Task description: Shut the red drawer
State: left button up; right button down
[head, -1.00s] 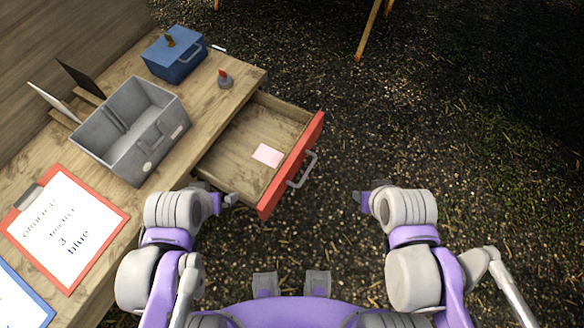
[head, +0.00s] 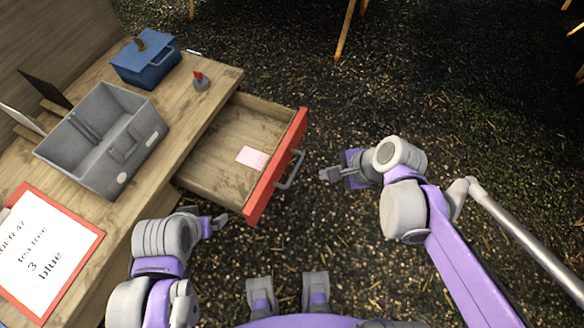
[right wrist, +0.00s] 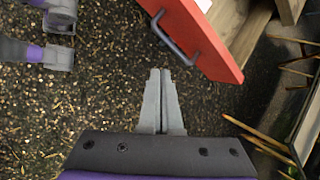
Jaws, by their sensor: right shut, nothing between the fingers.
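The red drawer (head: 277,166) stands pulled out from the wooden desk, with a grey handle (head: 291,170) on its red front. A pink slip of paper (head: 251,158) lies inside on the drawer's wooden bottom. My right gripper (head: 325,174) is shut and empty, a short way to the right of the handle and apart from it. In the right wrist view its fingers (right wrist: 161,75) point toward the handle (right wrist: 176,38) and the red front (right wrist: 205,45). My left gripper (head: 222,222) is by the drawer's near corner; whether its fingers are open is too small to tell.
On the desk (head: 185,120) are a grey open bin (head: 140,150), a blue box (head: 150,72), a small grey item with a red top (head: 200,82) and a red clipboard (head: 92,245).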

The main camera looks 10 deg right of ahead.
aim_at(283, 165)
pick_arm(q)
jog(key=f+b, duration=0.3)
jog(key=f, duration=0.1)
jog(key=shift+s+f, duration=0.2)
pick_arm(e)
jog(key=w+a+f+m+y, duration=0.1)
jog(key=w+a+f+m, duration=0.2)
jog(key=w+f, duration=0.1)
jog(key=w+a+f+m+y, duration=0.1)
jog(key=w+a+f+m, duration=0.3)
jog(key=shift+w+a+f+m+y, duration=0.1)
jog(key=shift+a+f+m+y, duration=0.2)
jog(key=shift+f, duration=0.05)
jog(key=shift+a, duration=0.1)
jog(key=w+a, duration=0.4)
jog(key=a, duration=0.2)
jog(key=w+a+b, duration=0.1)
jog(key=w+a, duration=0.3)
jog(key=a, duration=0.3)
jog(key=w+a+b, duration=0.1)
jog(key=w+a, duration=0.3)
jog(key=a, duration=0.3)
jog(key=shift+a, duration=0.2)
jog(key=shift+w+a, duration=0.2)
jog(key=shift+a, duration=0.2)
pick_arm(q)
jog(key=shift+s+d+f, duration=0.15)
jog(key=shift+f, duration=0.8)
pick_arm(e)
jog(key=shift+a+r, duration=0.1)
